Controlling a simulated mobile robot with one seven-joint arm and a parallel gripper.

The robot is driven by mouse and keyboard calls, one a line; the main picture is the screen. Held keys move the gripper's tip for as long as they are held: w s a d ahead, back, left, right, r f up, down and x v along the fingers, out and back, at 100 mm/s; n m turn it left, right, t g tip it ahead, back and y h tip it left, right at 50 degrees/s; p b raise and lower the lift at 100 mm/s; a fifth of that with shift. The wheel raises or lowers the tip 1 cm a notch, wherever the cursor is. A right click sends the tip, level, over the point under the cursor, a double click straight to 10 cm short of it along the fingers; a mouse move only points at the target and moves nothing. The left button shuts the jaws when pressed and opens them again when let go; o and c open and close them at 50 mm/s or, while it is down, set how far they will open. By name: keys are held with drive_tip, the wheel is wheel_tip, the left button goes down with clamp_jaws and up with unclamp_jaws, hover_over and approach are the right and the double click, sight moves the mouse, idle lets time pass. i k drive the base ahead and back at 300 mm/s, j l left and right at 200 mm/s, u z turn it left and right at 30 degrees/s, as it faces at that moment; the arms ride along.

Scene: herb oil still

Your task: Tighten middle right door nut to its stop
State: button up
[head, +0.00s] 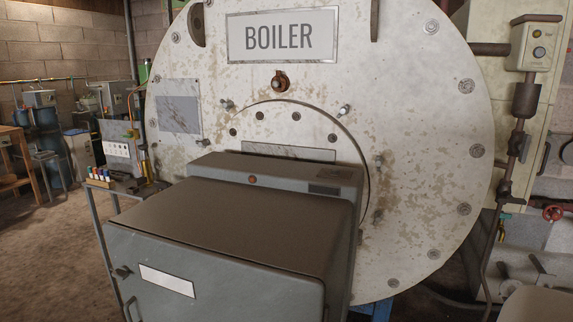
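The boiler front (425,120) is a large round, stained white plate under a sign reading BOILER. A round door (300,125) sits in its middle, with studs and nuts around its rim. The middle right door nut seems to be the small one (379,160) on a stud at the door's right edge. Another stud with a nut (344,110) is at the upper right, one (227,104) at the upper left and one (203,143) at the left. How tight any nut is cannot be told. My gripper is not in view.
A grey metal housing (220,225) juts out in front of the door and hides its lower part. A small stand with bottles (115,185) is at left. Pipes and a red valve wheel (554,213) are at right. Open floor (45,255) lies at lower left.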

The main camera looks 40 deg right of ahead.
sight(378, 160)
drive_tip(key=z, duration=1.75)
drive_tip(key=i+l+u, duration=0.15)
drive_tip(key=i+l, duration=0.2)
drive_tip(key=i, duration=0.15)
drive_tip(key=i+l+u, duration=0.1)
drive_tip(key=i+l, duration=0.25)
drive_tip(key=i, duration=0.1)
